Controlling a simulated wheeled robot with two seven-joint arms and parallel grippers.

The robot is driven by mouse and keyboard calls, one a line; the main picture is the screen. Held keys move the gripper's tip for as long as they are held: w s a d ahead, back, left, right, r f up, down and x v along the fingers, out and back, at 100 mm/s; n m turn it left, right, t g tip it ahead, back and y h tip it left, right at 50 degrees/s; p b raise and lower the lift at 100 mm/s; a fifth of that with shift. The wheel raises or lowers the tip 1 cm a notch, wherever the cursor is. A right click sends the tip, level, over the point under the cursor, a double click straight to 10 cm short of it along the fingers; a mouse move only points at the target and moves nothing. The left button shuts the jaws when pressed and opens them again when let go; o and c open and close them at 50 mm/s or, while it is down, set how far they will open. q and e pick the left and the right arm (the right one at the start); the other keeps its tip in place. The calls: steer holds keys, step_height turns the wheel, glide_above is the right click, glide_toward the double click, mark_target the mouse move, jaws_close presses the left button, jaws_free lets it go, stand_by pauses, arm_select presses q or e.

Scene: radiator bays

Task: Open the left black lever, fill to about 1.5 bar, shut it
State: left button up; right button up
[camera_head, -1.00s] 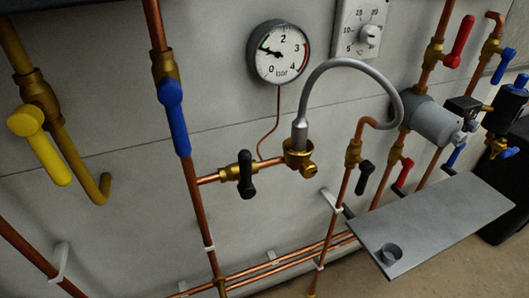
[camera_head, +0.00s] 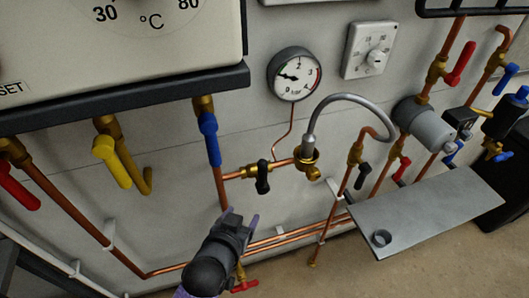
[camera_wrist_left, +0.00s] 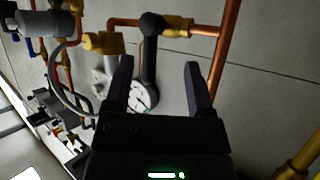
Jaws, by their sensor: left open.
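The left black lever (camera_head: 263,178) hangs straight down from its brass valve, crosswise to the short copper pipe. The pressure gauge (camera_head: 294,74) above has its needle pointing left, roughly near 1 bar. The grey filling hose (camera_head: 345,98) arches right from the brass fitting (camera_head: 307,160). My left gripper (camera_head: 241,219) is open, below and left of the lever, apart from it in the head view. In the left wrist view, upside down, the black lever (camera_wrist_left: 150,45) shows ahead between the open fingers (camera_wrist_left: 160,82); nothing is gripped. My right gripper is out of view.
A second black lever (camera_head: 361,175) is right of the hose fitting. A blue lever (camera_head: 209,138) is on the upright pipe at left. The boiler casing (camera_head: 120,50) overhangs top left.

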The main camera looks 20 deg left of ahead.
mark_target(265, 162)
arm_select(q)
steer(key=w+r+t, duration=0.1)
steer(key=w, duration=0.3)
steer(key=w+d+r+t+b, duration=0.1)
steer(key=w+t, duration=0.1)
steer(key=w, duration=0.3)
steer(key=w+r+t+b, duration=0.1)
steer(key=w+t, duration=0.1)
steer(key=w, duration=0.2)
steer(key=shift+w+d+r, duration=0.15)
steer(key=shift+w+r, duration=0.1)
steer(key=shift+w, duration=0.15)
jaws_close()
stand_by(0.7)
